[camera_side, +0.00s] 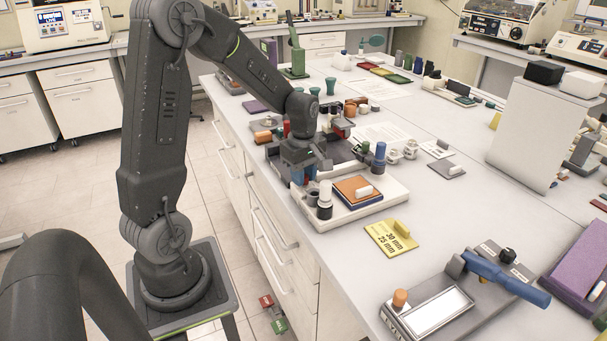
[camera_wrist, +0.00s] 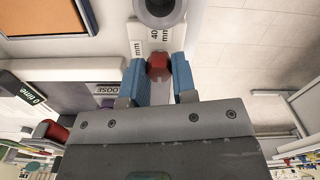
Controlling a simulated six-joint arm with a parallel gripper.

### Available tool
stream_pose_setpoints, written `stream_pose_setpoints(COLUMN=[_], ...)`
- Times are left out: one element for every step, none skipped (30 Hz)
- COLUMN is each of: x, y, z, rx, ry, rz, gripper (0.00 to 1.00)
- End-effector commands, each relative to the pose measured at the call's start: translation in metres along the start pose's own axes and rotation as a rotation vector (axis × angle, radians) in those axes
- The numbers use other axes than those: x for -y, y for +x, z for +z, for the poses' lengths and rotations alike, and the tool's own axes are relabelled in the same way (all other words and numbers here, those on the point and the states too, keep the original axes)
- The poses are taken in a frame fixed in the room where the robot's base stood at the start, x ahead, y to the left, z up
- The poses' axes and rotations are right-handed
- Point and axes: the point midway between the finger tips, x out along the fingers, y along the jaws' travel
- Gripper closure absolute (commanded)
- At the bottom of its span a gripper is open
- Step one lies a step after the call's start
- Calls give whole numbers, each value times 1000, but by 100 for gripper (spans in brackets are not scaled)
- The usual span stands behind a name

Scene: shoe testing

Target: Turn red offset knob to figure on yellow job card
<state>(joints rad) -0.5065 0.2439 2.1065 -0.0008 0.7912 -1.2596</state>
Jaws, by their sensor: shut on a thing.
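The red offset knob (camera_wrist: 158,66) is between the two blue fingers of my gripper (camera_wrist: 159,76) in the wrist view, and the gripper is shut on it. Beside the knob, a pale scale plate (camera_wrist: 178,42) carries the marks "40 mm" and "mm"; the rest of the scale is out of view or covered. The yellow job card (camera_side: 392,237) lies flat on the bench and reads "30 mm" and "25 mm".
A blue-topped post (camera_side: 379,158) stands behind. A device with a blue handle (camera_side: 505,278) is at the front right. Bare bench lies around the card.

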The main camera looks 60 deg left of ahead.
Motion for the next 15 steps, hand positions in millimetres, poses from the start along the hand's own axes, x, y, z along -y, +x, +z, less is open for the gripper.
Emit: stream_pose_setpoints(x=[0,0,0,0,0,0,0,0,0,0,0,0,0,0,-1], y=[0,0,0,0,0,0,0,0,0,0,0,0,0,0,0], z=[0,0,0,0,0,0,0,0,0,0,0,0,0,0,0], rx=[0,0,0,0,0,0,0,0,0,0,-1,-1,-1,-1,-1], ry=[1,3,6,10,15,23,32,43,58,72,89,113,132,154,185], rz=[1,0,0,1,0,1,1,0,0,0,0,0,0,0,0], gripper=[98,98,98,98,98,98,98,98,98,98,98,98,98,98,98])
